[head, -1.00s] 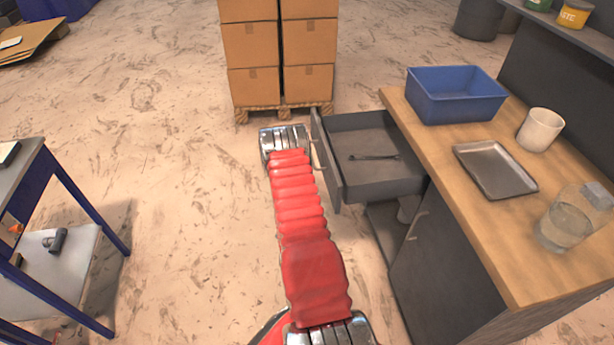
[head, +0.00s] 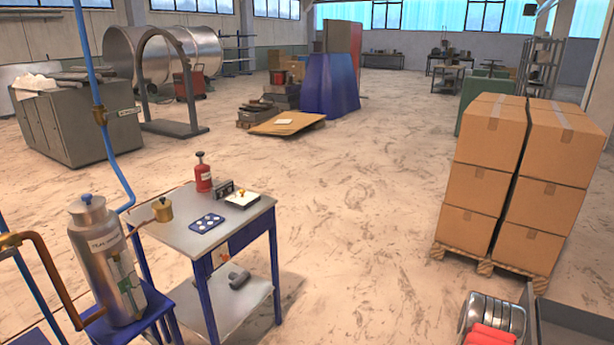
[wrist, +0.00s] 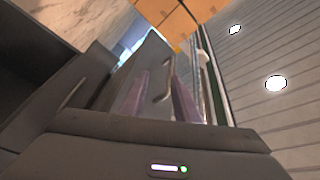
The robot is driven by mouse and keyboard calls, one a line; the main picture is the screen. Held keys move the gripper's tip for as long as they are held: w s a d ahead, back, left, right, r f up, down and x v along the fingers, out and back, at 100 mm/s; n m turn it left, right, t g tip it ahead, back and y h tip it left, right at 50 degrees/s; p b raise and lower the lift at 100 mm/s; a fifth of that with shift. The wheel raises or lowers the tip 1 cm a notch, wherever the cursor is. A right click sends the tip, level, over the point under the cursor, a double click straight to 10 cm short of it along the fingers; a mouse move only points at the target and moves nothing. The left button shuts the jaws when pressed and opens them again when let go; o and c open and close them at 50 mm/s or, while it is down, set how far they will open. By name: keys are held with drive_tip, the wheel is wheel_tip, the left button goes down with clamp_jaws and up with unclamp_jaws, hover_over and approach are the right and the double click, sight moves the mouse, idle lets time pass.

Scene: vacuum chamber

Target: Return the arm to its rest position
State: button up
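My arm shows in the head view only as a chrome joint and a red sleeve (head: 488,335) at the bottom right edge. It reaches low beside the open grey drawer (head: 575,318), of which only a corner shows. In the wrist view my gripper (wrist: 160,80) has two purplish fingers standing apart, with nothing seen clamped between them. A dark panel with a pale handle (wrist: 167,84) shows beyond and between the fingers. I cannot tell whether a finger touches the handle. The gripper does not show in the head view.
Stacked cardboard boxes (head: 535,180) on a pallet (head: 488,264) stand close to the drawer. A blue-legged table (head: 212,232) with a red bottle (head: 203,172) is at the left, with a metal flask (head: 103,262) nearby. The floor between table and boxes is clear.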

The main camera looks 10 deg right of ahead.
drive_tip(key=s+a+f+n+g+y, duration=0.1)
drive_tip(key=a+f+n+g+y, duration=0.1)
drive_tip(key=f+y, duration=0.35)
drive_tip(key=a+f+n+g+y, duration=0.2)
drive_tip(key=f, duration=0.6)
drive_tip(key=w+a+n+y, duration=0.1)
drive_tip(key=a+n+y, duration=0.2)
drive_tip(key=a, duration=0.2)
drive_tip(key=w+a+r+n+g+y, duration=0.25)
drive_tip(key=a+r+n+y, duration=0.3)
drive_tip(key=a+r, duration=0.75)
drive_tip(key=s+a+r+n+t, duration=0.1)
drive_tip(key=s+a+r+n, duration=0.2)
drive_tip(key=a+r, duration=0.4)
drive_tip(key=s+a+r+n, duration=0.4)
drive_tip(key=s+a+r, duration=0.2)
drive_tip(key=r, duration=1.2)
drive_tip(key=s+a+r+n+t+y, duration=0.1)
drive_tip(key=s+a+r+n, duration=0.2)
drive_tip(key=a+r, duration=0.6)
wheel_tip(320, 180, up, 5)
drive_tip(key=shift+s+f+t, duration=0.15)
drive_tip(key=shift+s+t, duration=0.2)
drive_tip(key=shift+s, duration=0.65)
drive_tip(key=shift+n, duration=0.25)
